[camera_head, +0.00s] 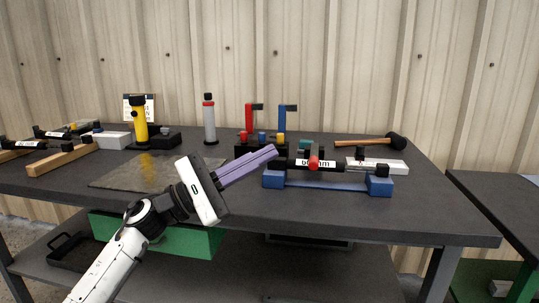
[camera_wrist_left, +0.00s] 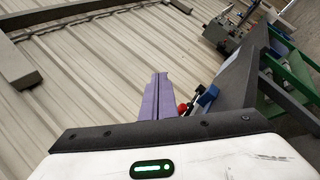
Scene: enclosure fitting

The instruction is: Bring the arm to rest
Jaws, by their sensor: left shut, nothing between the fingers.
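My left gripper (camera_head: 275,152) has long purple fingers and reaches in from the lower left over the front of the dark table (camera_head: 430,217). Its fingers are together with nothing between them. In the head view the fingertips appear just left of a black cylinder with a white label (camera_head: 316,163) that lies across a blue cradle (camera_head: 325,184). I cannot tell whether they touch it. In the left wrist view the purple fingers (camera_wrist_left: 155,97) point away, with a red part (camera_wrist_left: 182,108) and a blue part (camera_wrist_left: 207,96) beyond them. My right gripper is not in view.
A hammer (camera_head: 370,142) and a white block (camera_head: 388,167) lie at the right. A yellow flashlight (camera_head: 141,122), a grey bottle (camera_head: 209,120) and red and blue upright clamps stand at the back. A flat metal plate (camera_head: 115,178) lies at the left. A second table stands at the far right.

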